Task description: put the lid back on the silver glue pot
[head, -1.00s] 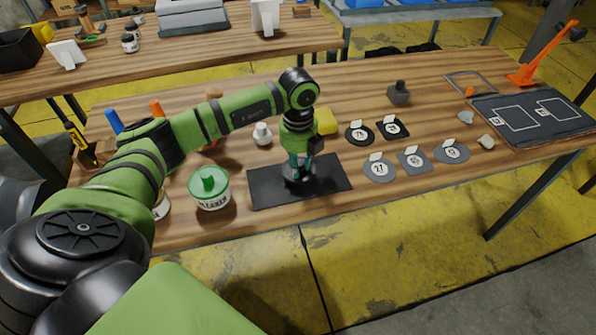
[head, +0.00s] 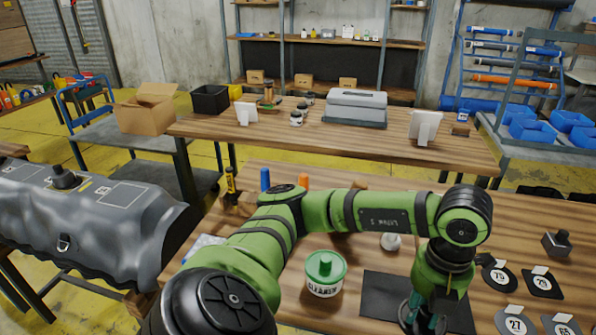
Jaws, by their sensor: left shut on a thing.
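My left gripper (head: 422,316) points down over the black mat (head: 380,290), near the bottom edge of the head view. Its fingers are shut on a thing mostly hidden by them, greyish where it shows. I cannot tell whether it is the silver pot or its lid. A small pale knobbed piece (head: 391,241) stands on the table behind the mat. A white pot with a green lid (head: 325,275) stands left of the mat, apart from the gripper. I cannot clearly make out a silver glue pot. My right gripper is not in view.
Several labelled dark patches lie right of the mat, one a black disc (head: 500,278). A grey weight (head: 557,243) stands behind them. Blue (head: 265,179) and orange (head: 303,181) handles stand behind my left arm. A grey boat (head: 90,225) lies at the left.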

